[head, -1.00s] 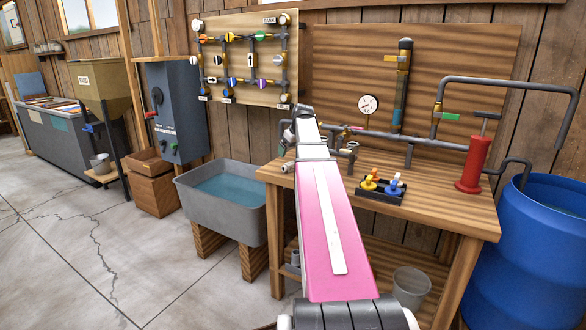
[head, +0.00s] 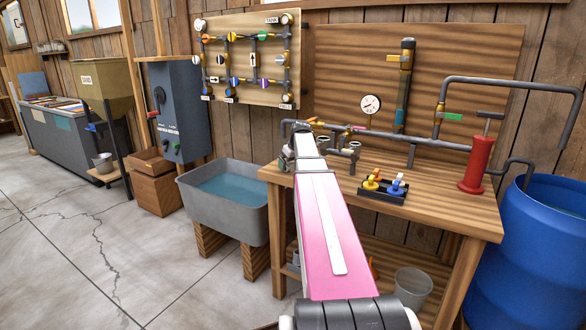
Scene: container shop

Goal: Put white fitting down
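I cannot make out a loose white fitting in the head view. A black tray (head: 383,195) on the workbench holds yellow and blue fittings, and the blue one has a pale top. My pink and white arm reaches away from me over the bench's left end, its far end by the sink-side pipework. My gripper's fingers are hidden beyond the wrist, so whether they hold anything does not show.
The wooden workbench (head: 450,212) has bare top around the tray. A red pump (head: 477,165) stands at its right, with a blue barrel (head: 535,245) beyond. A grey water sink (head: 228,213) is at left. Pipes and a gauge (head: 371,105) line the back.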

